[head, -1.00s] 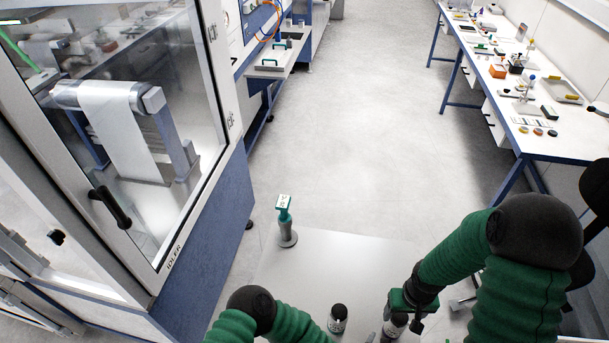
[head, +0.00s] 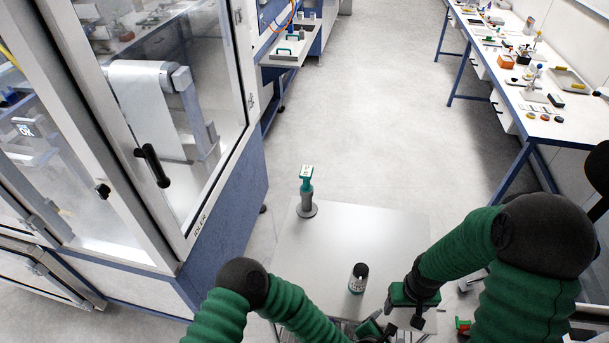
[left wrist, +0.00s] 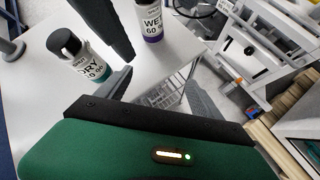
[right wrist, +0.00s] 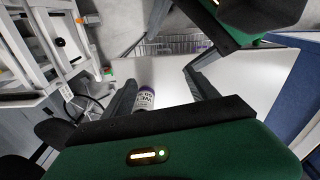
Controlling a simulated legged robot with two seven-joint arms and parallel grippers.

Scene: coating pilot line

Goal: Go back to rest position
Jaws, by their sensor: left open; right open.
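My right gripper (head: 413,298) is over the front right of a white table (head: 345,228), its jaws open. My left gripper (head: 370,328) is low at the picture's bottom edge, partly cut off; its open fingers show in the left wrist view (left wrist: 160,85). A black-capped bottle with a teal DRY label (head: 358,278) stands upright on the table, apart from both grippers; it also shows in the left wrist view (left wrist: 80,58). A purple-labelled WET bottle (left wrist: 150,18) stands beyond the left fingers. It appears beside the left-hand finger in the right wrist view (right wrist: 145,98); in the head view it is hidden.
A teal-topped grey tool (head: 306,190) stands at the table's far left corner. A glass-doored cabinet (head: 190,120) is on the left. A long bench (head: 545,128) with small items is on the right. A wire basket (right wrist: 175,45) is near the table edge. The floor ahead is clear.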

